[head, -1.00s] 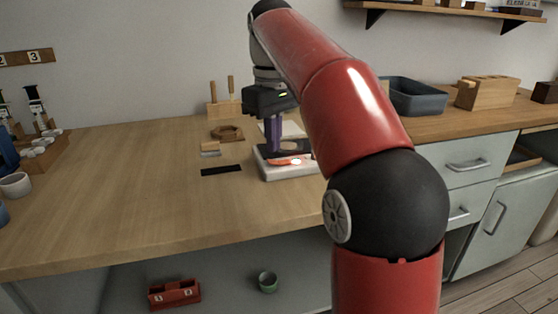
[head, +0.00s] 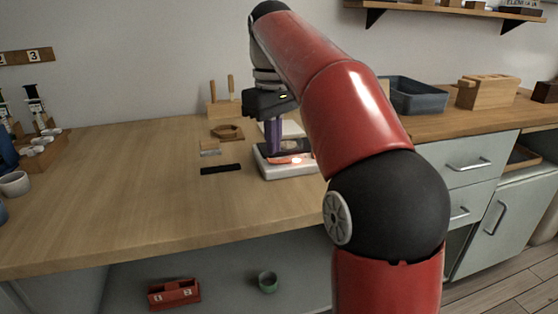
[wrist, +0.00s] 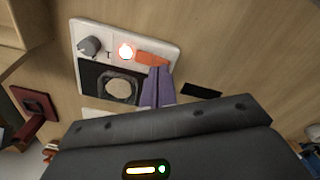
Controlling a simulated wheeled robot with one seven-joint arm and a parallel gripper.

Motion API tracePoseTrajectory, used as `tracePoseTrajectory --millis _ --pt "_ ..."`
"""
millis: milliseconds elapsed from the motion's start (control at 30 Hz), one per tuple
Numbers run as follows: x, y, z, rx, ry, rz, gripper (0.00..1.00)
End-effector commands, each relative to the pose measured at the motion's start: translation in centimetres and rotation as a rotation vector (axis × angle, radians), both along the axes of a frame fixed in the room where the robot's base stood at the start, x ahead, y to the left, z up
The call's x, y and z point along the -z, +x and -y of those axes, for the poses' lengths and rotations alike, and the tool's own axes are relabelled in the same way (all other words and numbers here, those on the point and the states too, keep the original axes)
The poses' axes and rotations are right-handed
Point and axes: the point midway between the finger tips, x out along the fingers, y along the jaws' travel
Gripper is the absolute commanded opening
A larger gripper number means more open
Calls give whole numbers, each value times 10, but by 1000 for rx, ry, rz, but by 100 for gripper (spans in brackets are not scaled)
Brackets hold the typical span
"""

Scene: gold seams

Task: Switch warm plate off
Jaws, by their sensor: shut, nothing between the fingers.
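The warm plate (head: 290,171) is a pale, low box on the bench, under my gripper in the head view. In the wrist view its white panel (wrist: 88,27) carries a grey knob (wrist: 90,46), a glowing red-orange lamp (wrist: 126,52) and an orange lever-like piece (wrist: 152,58). A black area with a round pale disc (wrist: 118,89) lies beside them. My gripper (wrist: 160,70) has purple fingers, shut and empty, with tips at the orange piece. I cannot tell whether they touch it. The gripper also shows in the head view (head: 275,149), pointing down.
A black strip (head: 221,169) lies left of the plate. A wooden hexagonal piece (head: 227,132) and a wooden holder (head: 221,109) stand behind. A blue-grey bin (head: 417,95) and a wooden block (head: 487,92) are at right. The left-middle bench is clear.

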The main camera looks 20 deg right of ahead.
Motion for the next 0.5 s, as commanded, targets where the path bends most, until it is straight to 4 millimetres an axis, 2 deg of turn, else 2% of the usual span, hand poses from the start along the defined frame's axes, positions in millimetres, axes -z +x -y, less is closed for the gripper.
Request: tracePoseTrajectory --millis 500 --pt "8 0 0 0 0 0 0"
